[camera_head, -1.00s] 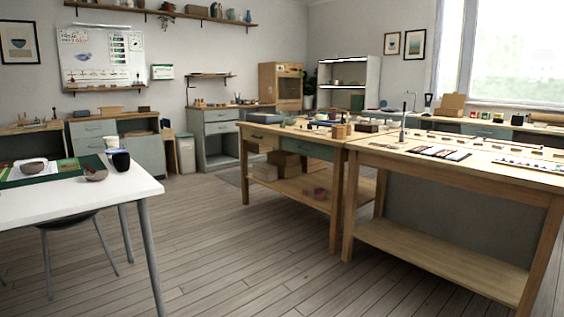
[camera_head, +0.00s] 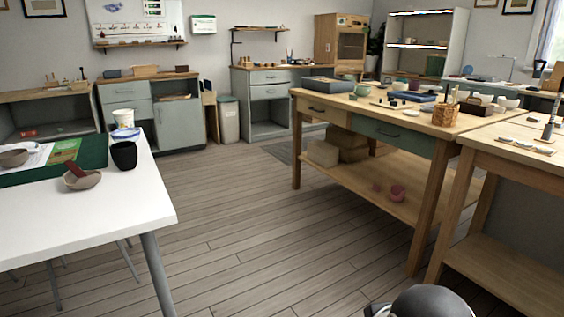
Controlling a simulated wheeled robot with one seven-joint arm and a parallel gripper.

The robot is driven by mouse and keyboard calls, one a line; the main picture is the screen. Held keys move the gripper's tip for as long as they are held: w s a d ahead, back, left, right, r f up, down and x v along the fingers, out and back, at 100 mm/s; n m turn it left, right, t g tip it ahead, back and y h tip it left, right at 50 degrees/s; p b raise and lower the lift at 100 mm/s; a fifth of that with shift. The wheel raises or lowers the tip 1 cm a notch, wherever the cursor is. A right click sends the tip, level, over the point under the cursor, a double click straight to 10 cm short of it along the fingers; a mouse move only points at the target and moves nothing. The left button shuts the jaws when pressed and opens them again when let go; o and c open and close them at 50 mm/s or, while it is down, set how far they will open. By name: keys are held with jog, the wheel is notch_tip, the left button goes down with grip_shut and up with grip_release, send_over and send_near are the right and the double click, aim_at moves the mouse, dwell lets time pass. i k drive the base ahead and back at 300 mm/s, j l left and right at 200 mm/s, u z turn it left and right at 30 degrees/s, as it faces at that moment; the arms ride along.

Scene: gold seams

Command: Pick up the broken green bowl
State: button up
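Small green bowl-like pieces (camera_head: 362,90) sit on the far wooden worktable (camera_head: 345,100), right of centre. They are too small to tell whether one is a broken green bowl. My gripper is not in view. A dark, rounded part at the bottom edge looks like part of my own arm.
A white table (camera_head: 120,195) at the left holds bowls, a dark cup (camera_head: 124,155) and a green mat (camera_head: 92,152). A second wooden table (camera_head: 490,160) stands at the right. Pink bowls (camera_head: 397,193) and boxes (camera_head: 322,153) are on the lower shelf. The wooden floor (camera_head: 260,220) between is clear.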

aim_at(358, 90)
jog(key=i+z, duration=0.1)
jog(key=i, duration=0.45)
jog(key=i+j+z, duration=0.15)
jog(key=i, duration=0.4)
jog(key=i+j+z, duration=0.1)
jog(key=i, duration=0.45)
jog(key=i+j+z, duration=0.15)
jog(key=i, duration=0.4)
jog(key=j, duration=0.1)
